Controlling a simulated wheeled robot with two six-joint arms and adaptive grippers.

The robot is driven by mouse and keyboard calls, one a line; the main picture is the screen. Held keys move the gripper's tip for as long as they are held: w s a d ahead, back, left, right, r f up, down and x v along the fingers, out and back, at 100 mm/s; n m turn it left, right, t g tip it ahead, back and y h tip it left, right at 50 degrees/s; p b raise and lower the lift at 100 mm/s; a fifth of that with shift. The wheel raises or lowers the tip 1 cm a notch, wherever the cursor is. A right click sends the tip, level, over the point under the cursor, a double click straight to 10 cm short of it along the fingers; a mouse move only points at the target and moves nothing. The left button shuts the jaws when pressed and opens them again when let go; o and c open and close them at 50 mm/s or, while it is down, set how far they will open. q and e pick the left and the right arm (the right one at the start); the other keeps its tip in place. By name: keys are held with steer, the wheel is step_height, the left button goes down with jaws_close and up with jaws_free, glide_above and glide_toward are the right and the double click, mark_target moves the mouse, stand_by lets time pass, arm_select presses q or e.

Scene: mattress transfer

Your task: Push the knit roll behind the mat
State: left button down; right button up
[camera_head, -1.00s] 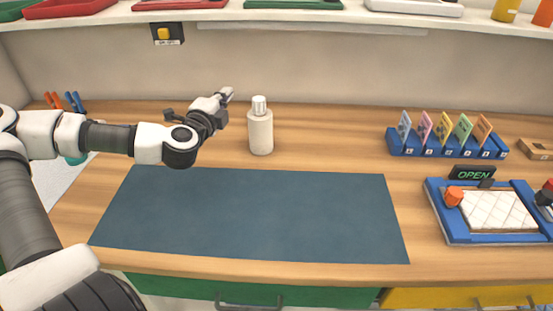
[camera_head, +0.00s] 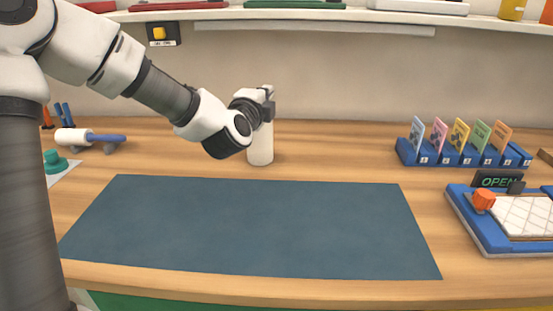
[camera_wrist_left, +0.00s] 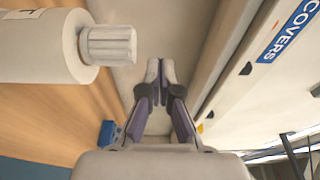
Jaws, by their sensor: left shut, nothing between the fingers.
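The dark blue mat (camera_head: 250,228) lies flat on the wooden table. No knit roll can be made out with certainty in these frames. Behind the mat stands an upright cream bottle (camera_head: 261,148) with a white cap, partly covered by my left wrist. My left gripper (camera_head: 268,94) is at cap height, and its fingers are hard to make out there. In the left wrist view the gripper (camera_wrist_left: 160,72) is shut and empty, beside the bottle's ribbed cap (camera_wrist_left: 108,45), with a gap between them. My right gripper is not in view.
A white roller with a blue handle (camera_head: 74,138) and a teal item (camera_head: 54,161) lie at left. A blue card rack (camera_head: 440,158) and a blue-framed tray (camera_head: 470,235) stand at right. A shelf (camera_head: 330,15) runs above. The mat is bare.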

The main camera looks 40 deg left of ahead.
mark_target(279, 164)
arm_select(q)
steer(key=d+f+b, duration=0.1)
steer(key=f, duration=0.4)
steer(key=w+f+b, duration=0.1)
steer(key=f, duration=0.4)
steer(key=w+d+f+b, duration=0.1)
steer(key=f+b, duration=0.1)
steer(key=f, duration=0.3)
steer(key=shift+w+d, duration=0.1)
steer(key=shift+d, duration=0.25)
steer(key=shift+a+f, duration=0.1)
steer(key=shift+f, duration=0.05)
steer(key=shift+s+a+r, duration=0.2)
steer(key=shift+s+a, duration=0.1)
steer(key=shift+s, duration=0.1)
